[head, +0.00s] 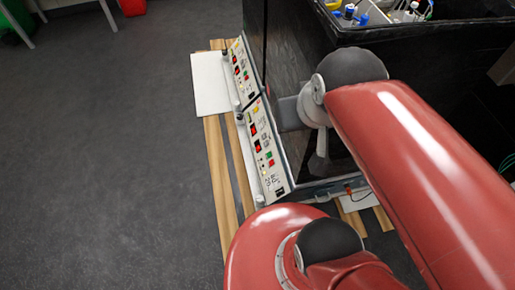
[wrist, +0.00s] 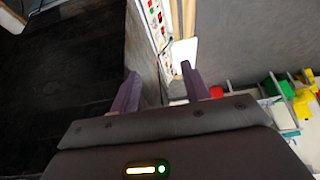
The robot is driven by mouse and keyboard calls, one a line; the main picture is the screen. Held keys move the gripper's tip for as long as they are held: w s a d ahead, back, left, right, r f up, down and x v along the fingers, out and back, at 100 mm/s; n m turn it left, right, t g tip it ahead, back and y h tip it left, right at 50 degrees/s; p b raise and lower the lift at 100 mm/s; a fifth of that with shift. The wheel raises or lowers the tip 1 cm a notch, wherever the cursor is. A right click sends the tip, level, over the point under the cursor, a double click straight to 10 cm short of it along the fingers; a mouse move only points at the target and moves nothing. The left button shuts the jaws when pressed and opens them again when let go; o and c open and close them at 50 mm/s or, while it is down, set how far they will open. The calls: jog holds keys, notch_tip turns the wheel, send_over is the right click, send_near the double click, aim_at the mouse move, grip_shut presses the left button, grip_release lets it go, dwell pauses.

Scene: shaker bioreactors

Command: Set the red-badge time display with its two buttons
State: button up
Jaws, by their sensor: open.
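Two pale control panels are fixed one behind the other along the side of the black cabinets in the head view. The near panel (head: 262,150) and the far panel (head: 240,66) each carry small red-lit displays and coloured buttons. The badges are too small to tell which panel has the red one. In the wrist view, a panel strip (wrist: 162,22) with red and green spots shows beyond the fingers. My gripper (wrist: 161,88) is open, with its two fingers apart and nothing between them. The fingers cannot be made out in the head view.
The black cabinet (head: 292,55) stands on wooden slats (head: 216,165) with a white board (head: 210,84) beside the far panel. Bottles with blue caps (head: 350,13) stand in the open top. Dark floor (head: 100,150) is clear on the left. Coloured bins (wrist: 278,88) show at the right.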

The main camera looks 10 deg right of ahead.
grip_shut()
dwell(1.5)
